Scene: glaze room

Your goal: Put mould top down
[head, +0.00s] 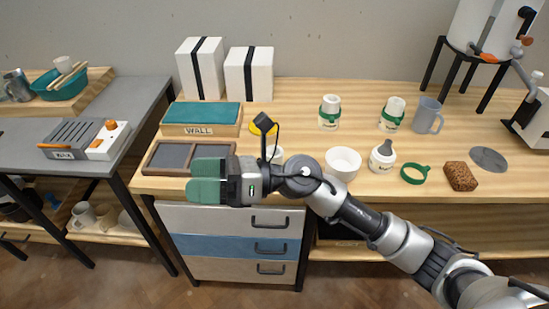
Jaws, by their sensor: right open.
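Two white blocks with black straps stand upright at the back left of the wooden bench, a left one (187,73) and a right one (261,75). They look like strapped moulds; no separate mould top can be told apart. My right gripper (207,180) has green fingers, is open and empty, and points left. It appears over the bench's front edge, covering part of a dark two-part tray (148,158), well in front of the white blocks. My left gripper is not in view.
A teal-topped box marked WALL (201,115) stands between blocks and tray. A white bowl (343,163), bottles, a grey jug (427,115), a green ring (415,174) and a brown sponge (461,176) are on the right. The bench's back middle (295,100) is clear.

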